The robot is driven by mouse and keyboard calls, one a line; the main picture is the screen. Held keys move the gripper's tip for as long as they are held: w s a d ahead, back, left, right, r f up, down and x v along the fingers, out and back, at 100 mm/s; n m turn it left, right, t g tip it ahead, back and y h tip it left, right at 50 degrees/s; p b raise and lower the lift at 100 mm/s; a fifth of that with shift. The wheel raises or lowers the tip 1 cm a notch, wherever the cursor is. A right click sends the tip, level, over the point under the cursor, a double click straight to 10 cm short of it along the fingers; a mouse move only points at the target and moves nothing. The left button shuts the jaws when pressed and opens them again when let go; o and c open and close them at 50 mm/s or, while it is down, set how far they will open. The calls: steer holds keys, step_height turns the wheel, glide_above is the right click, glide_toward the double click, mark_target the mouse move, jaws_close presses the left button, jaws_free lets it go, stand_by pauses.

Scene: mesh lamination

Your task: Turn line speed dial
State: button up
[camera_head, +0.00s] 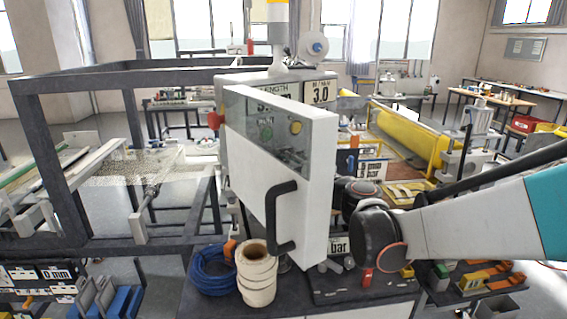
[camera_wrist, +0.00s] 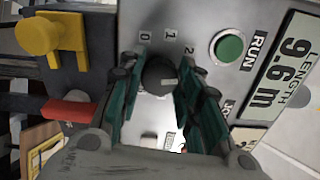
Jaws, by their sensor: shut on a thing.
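The dial (camera_wrist: 158,76) is a dark round knob on the grey control panel (camera_wrist: 190,20), with the marks 0, 1 and 2 around its upper side. My gripper (camera_wrist: 156,80) has its green-sided fingers on both sides of the dial and is shut on it. I cannot clearly read the dial's pointer. In the head view the open white cabinet door (camera_head: 270,185) hides my gripper and the dial. The length readout (camera_wrist: 288,75) shows 9.6 m.
A green RUN button (camera_wrist: 229,46) sits right of the dial. A yellow knob (camera_wrist: 42,36) and a red handle (camera_wrist: 66,111) are at the left. The door's black handle (camera_head: 277,215) faces the head camera. A blue cable coil (camera_head: 211,268) and a cream roll (camera_head: 256,275) stand below the door.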

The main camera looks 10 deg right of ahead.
steer(key=n, duration=0.5)
steer(key=shift+f+n, duration=0.15)
steer(key=shift+n, duration=0.25)
steer(key=shift+s, duration=0.1)
stand_by(0.3)
steer(key=o, duration=1)
steer(key=shift+o, duration=0.2)
steer(key=shift+d, duration=0.1)
steer(key=v, duration=1.2)
